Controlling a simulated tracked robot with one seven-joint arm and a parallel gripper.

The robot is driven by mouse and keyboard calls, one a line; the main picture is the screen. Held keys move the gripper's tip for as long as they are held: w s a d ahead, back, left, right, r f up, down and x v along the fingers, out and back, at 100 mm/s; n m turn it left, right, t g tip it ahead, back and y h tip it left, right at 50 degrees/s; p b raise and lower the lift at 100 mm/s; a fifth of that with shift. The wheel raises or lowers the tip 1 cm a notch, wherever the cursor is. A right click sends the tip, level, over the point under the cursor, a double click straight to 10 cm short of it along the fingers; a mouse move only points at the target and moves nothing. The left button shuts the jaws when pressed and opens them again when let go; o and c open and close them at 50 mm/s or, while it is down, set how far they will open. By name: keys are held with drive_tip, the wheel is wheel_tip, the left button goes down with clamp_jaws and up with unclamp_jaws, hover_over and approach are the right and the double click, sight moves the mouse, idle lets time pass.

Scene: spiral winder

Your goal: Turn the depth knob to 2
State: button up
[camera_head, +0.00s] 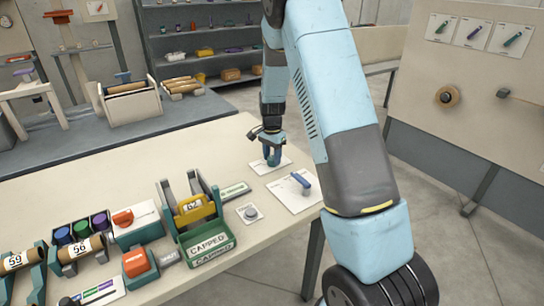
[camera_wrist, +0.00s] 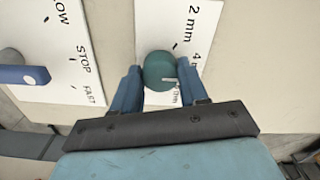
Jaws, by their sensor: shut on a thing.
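The depth knob (camera_wrist: 160,66) is a round teal knob with a small pale pointer, on a white label plate (camera_wrist: 200,22) in the wrist view. The plate reads "2 mm" at the top, "4 m…" below it, and a third, partly hidden mark lower. The pointer lies toward the lower right, off the "2 mm" mark; its exact mark is hard to read. My gripper (camera_wrist: 159,78) has its two blue fingers on either side of the knob, shut on it. In the head view my gripper (camera_head: 271,157) is down at the plate (camera_head: 258,167) and hides the knob.
A blue lever (camera_head: 301,182) on a speed plate stands close by; it also shows in the wrist view (camera_wrist: 22,75). A grey button (camera_head: 250,212) and a green "CAPPED" bin (camera_head: 208,246) are nearer. The table (camera_head: 120,178) is clear toward the back left.

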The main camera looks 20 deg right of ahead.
drive_tip(key=c, duration=0.3)
drive_tip(key=shift+n, duration=0.3)
drive_tip(key=n, duration=1.1)
drive_tip(key=shift+d+r, duration=0.1)
drive_tip(key=shift+n, duration=0.3)
idle(0.3)
drive_tip(key=o, duration=1.1)
drive_tip(key=shift+c, duration=0.2)
